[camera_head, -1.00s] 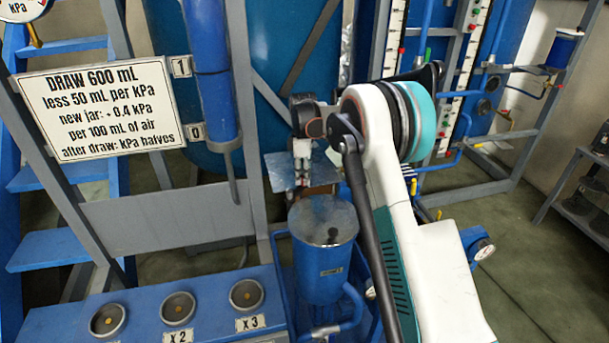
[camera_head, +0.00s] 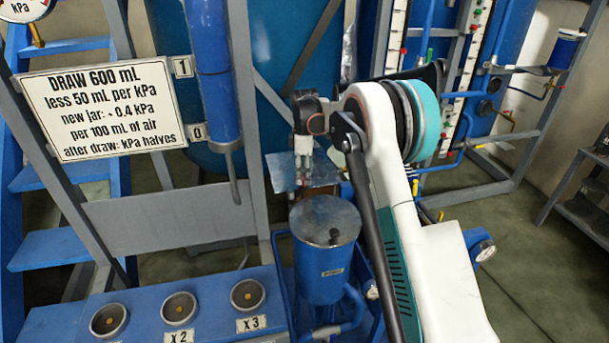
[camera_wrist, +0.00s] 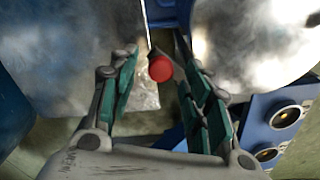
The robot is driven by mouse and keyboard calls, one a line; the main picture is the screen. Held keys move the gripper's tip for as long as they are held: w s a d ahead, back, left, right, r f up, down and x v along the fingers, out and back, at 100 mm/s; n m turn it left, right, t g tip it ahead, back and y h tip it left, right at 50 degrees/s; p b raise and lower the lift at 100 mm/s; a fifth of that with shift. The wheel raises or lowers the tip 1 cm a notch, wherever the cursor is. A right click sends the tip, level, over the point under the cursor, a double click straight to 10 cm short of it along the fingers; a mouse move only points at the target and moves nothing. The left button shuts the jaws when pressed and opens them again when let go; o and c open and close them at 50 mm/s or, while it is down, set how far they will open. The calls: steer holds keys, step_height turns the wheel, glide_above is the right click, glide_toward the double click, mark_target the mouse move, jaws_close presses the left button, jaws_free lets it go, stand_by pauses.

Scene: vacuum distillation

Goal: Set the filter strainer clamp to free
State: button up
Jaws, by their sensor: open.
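My gripper (camera_head: 303,172) points down at the back of the blue pot (camera_head: 322,272) with a round metal lid (camera_head: 325,221). In the wrist view my gripper (camera_wrist: 150,66) is open, with a green-padded finger on each side. A round red knob (camera_wrist: 161,68) on a dark lever lies between the fingers, closer to the right one. I cannot tell whether it touches a finger. It seems to be the clamp's handle, but its setting cannot be read. In the head view the knob is too small to make out.
A flat metal plate (camera_head: 278,172) is behind the pot. A blue bench (camera_head: 215,318) with several round sockets stands at the front left. A white sign (camera_head: 105,110) hangs on the grey frame. Open floor (camera_head: 535,255) is at the right.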

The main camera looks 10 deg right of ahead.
step_height(320, 180, up, 11)
stand_by(0.3)
steer(key=shift+f, duration=0.1)
steer(key=s+r+m+t+b, duration=0.15)
steer(key=s+r+m, duration=0.35)
steer(key=s, duration=0.6)
steer(key=s+r+m+t, duration=0.2)
steer(key=s+r, duration=0.5)
steer(key=s, duration=0.5)
steer(key=s+f+m+t, duration=0.2)
steer(key=s+f, duration=0.3)
steer(key=s, duration=0.6)
steer(key=s+f+m+t+b, duration=0.1)
steer(key=s+f+m, duration=0.3)
steer(key=s, duration=0.7)
steer(key=shift+a+f+m+t, duration=0.3)
steer(key=shift+f+m+t, duration=0.1)
steer(key=shift+f, duration=0.25)
